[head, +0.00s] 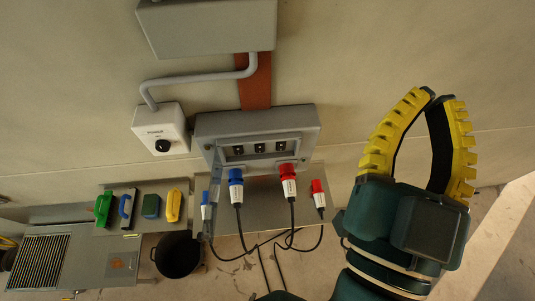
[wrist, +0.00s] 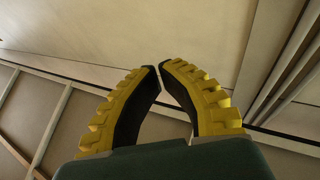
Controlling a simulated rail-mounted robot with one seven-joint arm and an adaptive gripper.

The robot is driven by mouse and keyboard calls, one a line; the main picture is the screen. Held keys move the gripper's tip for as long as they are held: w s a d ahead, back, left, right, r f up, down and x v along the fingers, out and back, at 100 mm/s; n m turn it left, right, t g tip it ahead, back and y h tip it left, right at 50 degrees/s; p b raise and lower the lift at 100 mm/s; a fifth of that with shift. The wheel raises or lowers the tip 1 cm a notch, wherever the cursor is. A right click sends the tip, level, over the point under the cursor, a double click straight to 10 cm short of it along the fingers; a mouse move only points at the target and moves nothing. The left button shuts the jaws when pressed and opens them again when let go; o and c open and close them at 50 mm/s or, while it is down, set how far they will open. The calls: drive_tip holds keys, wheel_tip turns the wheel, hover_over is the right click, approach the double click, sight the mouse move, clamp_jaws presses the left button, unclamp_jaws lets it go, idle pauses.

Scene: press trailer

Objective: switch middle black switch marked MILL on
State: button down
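A grey switch box (head: 258,122) is on the wall in the middle of the head view. A row of three small black switches sits in its recessed front: the left one (head: 238,150), the middle one (head: 260,147) and the right one (head: 283,147). Their labels and positions are too small to read. My gripper (head: 439,96), with yellow ribbed fingers, is well to the right of the box and touches nothing. It also shows in the wrist view (wrist: 160,67), where its fingertips come together with nothing between them. The switches are not in the wrist view.
Blue plugs (head: 236,176) and red plugs (head: 288,173) with black cables stick out below the switches. A white box with a black knob (head: 162,146) is to the left. A shelf with colored brushes and sponges (head: 150,207) and a black bucket (head: 178,257) are lower left.

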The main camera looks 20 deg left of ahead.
drive_tip(key=w+a+f+n+g+y+b, duration=0.1)
drive_tip(key=a+f+n+y+b, duration=0.2)
drive_tip(key=f, duration=0.5)
drive_tip(key=w+a+f+n+g+y+b, duration=0.1)
drive_tip(key=w+a+f+n+g+b, duration=0.15)
drive_tip(key=f+n+b, duration=0.4)
drive_tip(key=w+a+f+n+y+b, duration=0.1)
drive_tip(key=a+f+n, duration=0.25)
drive_tip(key=f, duration=0.65)
drive_tip(key=n+g+y+b, duration=0.35)
drive_tip(key=n+b, duration=0.25)
drive_tip(key=n, duration=0.5)
approach(258, 151)
drive_tip(key=v, duration=0.5)
drive_tip(key=shift+s+r, duration=0.35)
drive_tip(key=shift+p, duration=0.3)
drive_tip(key=p+x, duration=0.3)
drive_tip(key=x, duration=1)
drive_tip(key=shift+w+a+f, duration=0.1)
drive_tip(key=shift+w+f, duration=0.15)
drive_tip(key=shift+w, duration=0.15)
drive_tip(key=shift+f, duration=0.1)
